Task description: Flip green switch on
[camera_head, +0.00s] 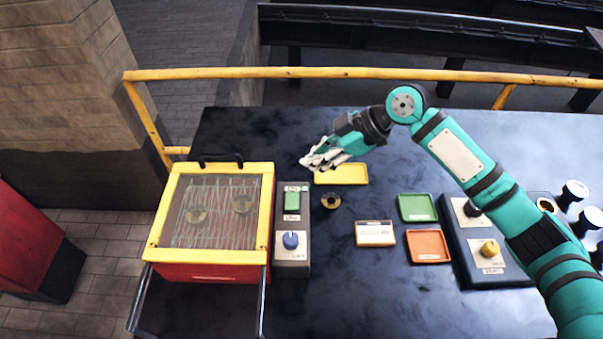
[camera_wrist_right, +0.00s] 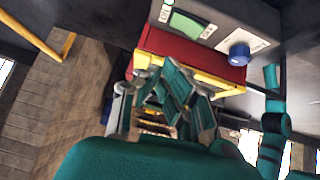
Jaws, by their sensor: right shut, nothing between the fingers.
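The green switch (camera_head: 292,200) is on the upper part of a grey control box (camera_head: 292,258), right of the yellow-and-red box, in the head view. It also shows in the right wrist view (camera_wrist_right: 187,27). A blue knob (camera_head: 290,240) is below it on the same control box. My right gripper (camera_head: 308,164) is shut and empty, above the table, just up and right of the switch and apart from it as far as I can tell. In the right wrist view its fingers (camera_wrist_right: 178,88) are together, below the control box in the picture. My left gripper is not in view.
A yellow-framed red box (camera_head: 222,264) with a mesh window stands left of the control box. A yellow tray (camera_head: 342,175), a green tray (camera_head: 416,207), an orange tray (camera_head: 428,246) and a dark ring (camera_head: 331,201) lie to the right. A yellow rail (camera_head: 230,72) runs behind.

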